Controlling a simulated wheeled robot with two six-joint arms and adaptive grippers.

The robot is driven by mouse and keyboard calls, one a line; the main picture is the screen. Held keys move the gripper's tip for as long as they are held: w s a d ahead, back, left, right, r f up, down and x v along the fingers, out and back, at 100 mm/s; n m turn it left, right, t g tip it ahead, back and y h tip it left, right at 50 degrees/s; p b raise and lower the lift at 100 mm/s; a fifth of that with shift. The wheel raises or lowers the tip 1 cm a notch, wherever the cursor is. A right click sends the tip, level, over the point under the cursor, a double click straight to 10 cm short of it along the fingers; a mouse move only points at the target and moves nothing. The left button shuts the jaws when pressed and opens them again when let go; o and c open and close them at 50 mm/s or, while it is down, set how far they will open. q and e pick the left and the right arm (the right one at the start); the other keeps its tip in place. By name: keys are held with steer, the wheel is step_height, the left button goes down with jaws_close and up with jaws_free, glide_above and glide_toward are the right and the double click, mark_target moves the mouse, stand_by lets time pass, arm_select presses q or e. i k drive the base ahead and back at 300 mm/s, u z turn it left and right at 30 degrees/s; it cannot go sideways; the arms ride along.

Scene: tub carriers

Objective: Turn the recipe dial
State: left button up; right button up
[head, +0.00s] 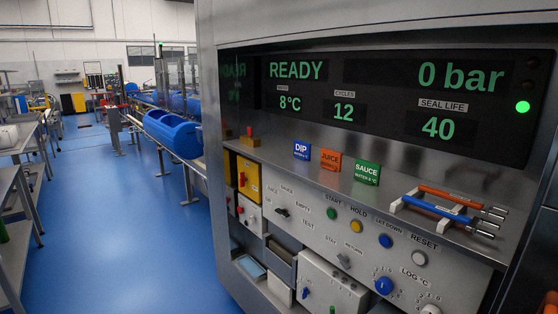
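A small dark knob (282,213) sits at the left of the sloped control panel (318,232), with small labels around it; one seems to read SAUCE. It looks like the recipe dial, but its exact setting is too small to read. A grey knob (344,260) sits lower, by the labels STAY and RETURN. A blue knob (384,286) sits at the lower right near LOG °C. Neither of my grippers shows in the head view.
The display (400,95) reads READY, 0 bar, 8°C, 12 and 40. DIP (302,150), JUICE (330,159) and SAUCE (367,173) cards stand on the ledge. Orange and blue handled tools (448,209) lie at its right. Blue floor (130,220) is clear at left.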

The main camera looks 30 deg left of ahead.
mark_target(284, 212)
steer(key=u, duration=1)
steer(key=i, duration=1.05)
steer(key=z, duration=0.7)
steer(key=k, duration=0.25)
steer(key=z, duration=0.05)
